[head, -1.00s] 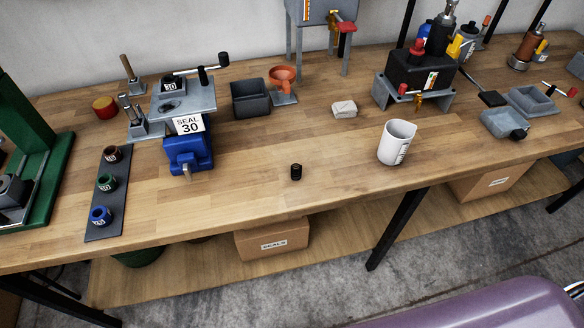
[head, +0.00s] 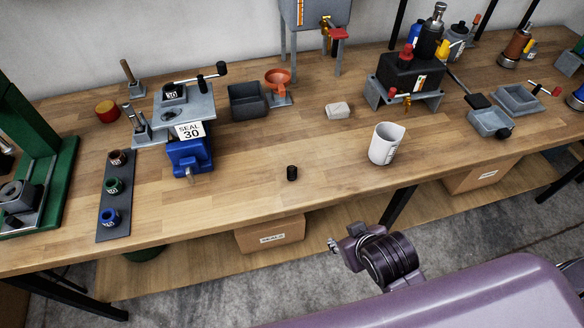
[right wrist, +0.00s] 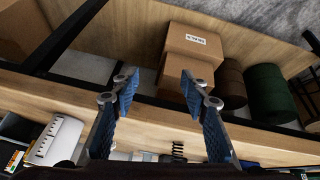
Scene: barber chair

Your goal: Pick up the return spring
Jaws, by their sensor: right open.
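The return spring (head: 292,173) is a small black coil standing upright on the wooden bench near its front edge. It also shows as a dark coil low in the right wrist view (right wrist: 178,150), beyond my fingers. My right gripper (head: 335,246) is in front of the bench edge in the head view, to the right of the spring and nearer to me, apart from it. In the right wrist view its two blue-padded fingers (right wrist: 158,84) are spread with nothing between them. My left gripper is not in view.
A white mug (head: 384,146) stands right of the spring. A blue vise (head: 188,155) with a seal sign and a dark strip (head: 112,205) of coloured rings are at left. A grey bin (head: 247,101) stands behind. Bench (head: 250,195) around the spring is clear. Boxes sit on the lower shelf.

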